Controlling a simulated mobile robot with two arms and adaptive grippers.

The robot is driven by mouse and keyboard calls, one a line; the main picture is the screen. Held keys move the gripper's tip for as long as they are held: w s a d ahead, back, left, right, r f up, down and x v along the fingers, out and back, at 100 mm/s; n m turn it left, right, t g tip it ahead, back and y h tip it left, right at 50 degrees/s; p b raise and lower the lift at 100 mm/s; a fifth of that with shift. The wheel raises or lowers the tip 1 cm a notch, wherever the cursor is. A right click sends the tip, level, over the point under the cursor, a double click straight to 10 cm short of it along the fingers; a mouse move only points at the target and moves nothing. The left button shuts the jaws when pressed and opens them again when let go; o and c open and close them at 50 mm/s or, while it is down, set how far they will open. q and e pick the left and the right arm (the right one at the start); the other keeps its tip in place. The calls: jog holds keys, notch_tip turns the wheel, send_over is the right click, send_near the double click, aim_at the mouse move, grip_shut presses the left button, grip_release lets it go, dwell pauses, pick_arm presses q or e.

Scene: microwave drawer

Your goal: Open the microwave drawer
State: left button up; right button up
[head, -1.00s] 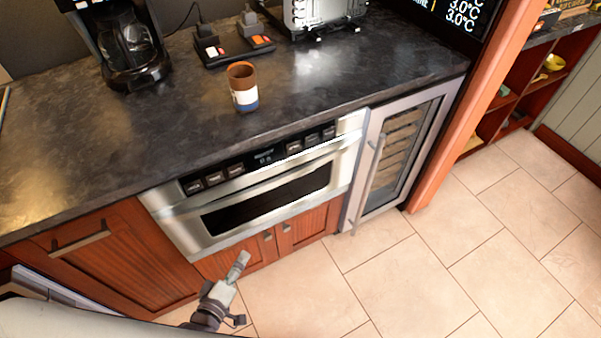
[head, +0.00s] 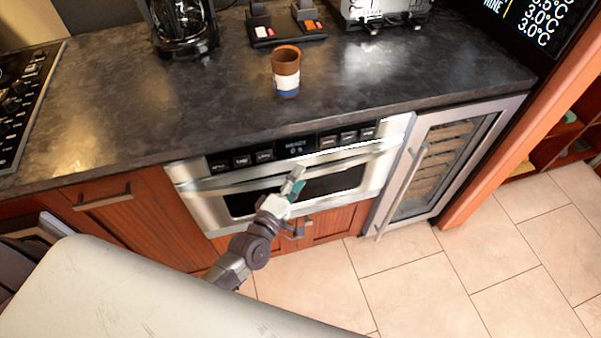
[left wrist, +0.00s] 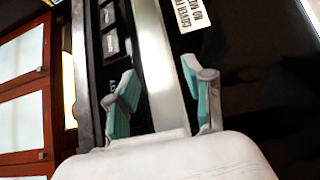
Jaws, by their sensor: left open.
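The microwave drawer (head: 207,207) is a steel-fronted unit with a dark window, set under the dark counter. It looks shut. Its long steel handle (head: 240,181) runs across the front below the black button panel (head: 295,146). My left gripper (head: 293,184) is in front of the drawer, near the middle of the handle, and hides part of the window. In the left wrist view my left gripper (left wrist: 160,70) is open, with its two teal-padded fingers apart. The steel handle (left wrist: 152,45) runs between them in that picture; I cannot tell whether they touch it. My right gripper is not in view.
A brown, white and blue cup (head: 286,72) stands on the counter (head: 215,105) above the drawer. A coffee maker (head: 184,28) stands at the back. A glass-door cooler (head: 437,165) adjoins the drawer on the right. The tiled floor (head: 430,285) at lower right is clear.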

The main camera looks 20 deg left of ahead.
pick_arm(q)
jog(key=shift+w+d, duration=0.2)
jog(key=shift+w, duration=0.7)
jog(key=shift+c, duration=0.2)
grip_shut()
